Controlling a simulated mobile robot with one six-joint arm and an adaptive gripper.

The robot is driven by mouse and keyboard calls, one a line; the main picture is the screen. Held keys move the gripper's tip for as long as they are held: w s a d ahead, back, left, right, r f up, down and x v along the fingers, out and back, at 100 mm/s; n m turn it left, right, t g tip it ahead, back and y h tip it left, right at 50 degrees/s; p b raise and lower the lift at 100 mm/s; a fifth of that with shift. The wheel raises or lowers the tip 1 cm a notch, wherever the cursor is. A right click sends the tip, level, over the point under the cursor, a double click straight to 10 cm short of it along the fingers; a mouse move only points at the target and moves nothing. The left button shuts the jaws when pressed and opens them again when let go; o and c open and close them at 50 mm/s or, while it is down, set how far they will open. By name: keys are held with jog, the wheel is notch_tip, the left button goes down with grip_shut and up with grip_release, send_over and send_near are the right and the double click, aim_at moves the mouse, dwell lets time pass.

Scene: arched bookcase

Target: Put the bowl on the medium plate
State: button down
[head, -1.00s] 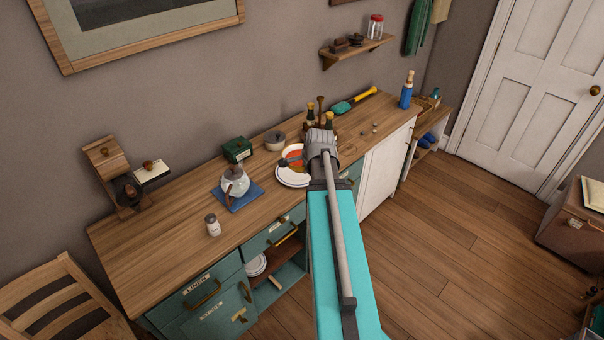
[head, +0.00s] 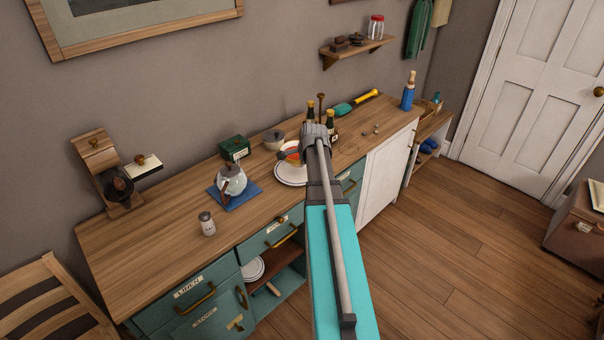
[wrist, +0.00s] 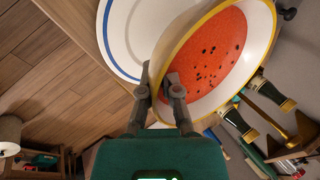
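The bowl (wrist: 218,62) has a red, black-seeded inside and a yellow rim. In the head view the bowl (head: 292,155) shows beside my wrist, partly hidden by it. My gripper (wrist: 158,80) is at the bowl's near rim, one finger inside and one outside, closed on the wall. The bowl looks tilted. A white plate with blue rings (wrist: 122,38) lies behind the bowl in the wrist view. In the head view this plate (head: 288,178) is on the counter just below the bowl. I cannot tell whether bowl and plate touch.
A teapot (head: 232,181) on a blue mat, a green box (head: 235,148) and a lidded pot (head: 274,138) stand left of the plate. Dark bottles (head: 330,122) stand close behind my wrist. A shaker (head: 207,224) is nearer. More plates (head: 253,269) sit in the open cupboard.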

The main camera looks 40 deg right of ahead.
aim_at(300, 174)
jog(key=shift+w+f, duration=0.1)
dwell(0.3)
jog(key=shift+w+d+f+b, duration=0.3)
jog(key=shift+f+b, duration=0.2)
jog(key=shift+b, duration=0.1)
jog(key=shift+a+f+b, duration=0.1)
jog(key=shift+f+b, duration=1.3)
jog(key=shift+f, duration=0.15)
jog(key=c, duration=0.8)
grip_release()
